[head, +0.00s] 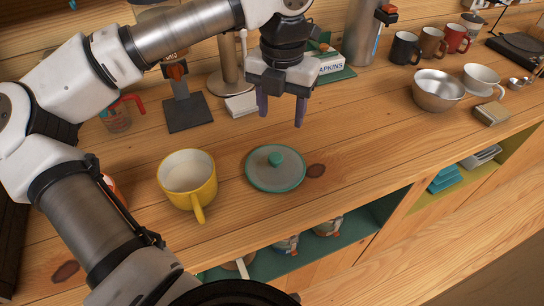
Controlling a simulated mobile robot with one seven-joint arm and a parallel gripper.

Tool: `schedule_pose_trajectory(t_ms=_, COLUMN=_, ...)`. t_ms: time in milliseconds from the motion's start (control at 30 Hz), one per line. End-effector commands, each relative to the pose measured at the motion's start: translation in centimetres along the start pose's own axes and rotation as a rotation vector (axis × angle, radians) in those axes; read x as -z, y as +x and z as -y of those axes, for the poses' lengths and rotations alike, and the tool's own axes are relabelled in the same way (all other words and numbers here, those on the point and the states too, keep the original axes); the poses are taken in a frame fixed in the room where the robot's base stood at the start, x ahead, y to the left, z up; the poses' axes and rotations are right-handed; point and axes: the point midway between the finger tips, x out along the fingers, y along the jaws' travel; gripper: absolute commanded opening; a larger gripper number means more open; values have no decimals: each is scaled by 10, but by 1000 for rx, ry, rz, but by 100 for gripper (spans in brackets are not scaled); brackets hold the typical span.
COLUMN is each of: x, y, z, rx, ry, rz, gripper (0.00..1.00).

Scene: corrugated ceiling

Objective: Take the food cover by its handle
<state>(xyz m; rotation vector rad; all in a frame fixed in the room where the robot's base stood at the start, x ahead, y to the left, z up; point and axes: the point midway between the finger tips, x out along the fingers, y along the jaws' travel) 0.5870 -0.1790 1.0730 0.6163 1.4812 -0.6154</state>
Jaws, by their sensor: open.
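The food cover (262,179) is a round grey lid with a green rim, lying flat on the wooden counter near the middle of the head view. Its green knob handle (275,159) stands up at its centre. My gripper (282,118) is above and a little behind the cover, pointing down. Its two purple fingers are apart and empty. They do not touch the handle.
A yellow mug (188,176) stands just left of the cover. A napkin box (331,65) and a metal canister (363,32) are behind my gripper. A steel bowl (437,90) is at the right. The counter (375,140) right of the cover is clear.

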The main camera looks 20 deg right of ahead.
Motion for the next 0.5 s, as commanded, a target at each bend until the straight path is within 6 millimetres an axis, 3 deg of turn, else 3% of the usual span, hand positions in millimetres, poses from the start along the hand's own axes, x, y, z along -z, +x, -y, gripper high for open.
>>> schedule_pose_trajectory(t_ms=200, x=1, y=43, z=0, rx=4, ry=1, rz=-3, gripper=54)
schedule_pose_trajectory(t_ms=500, x=2, y=68, z=-1, rx=2, ry=0, rz=-1, gripper=54)
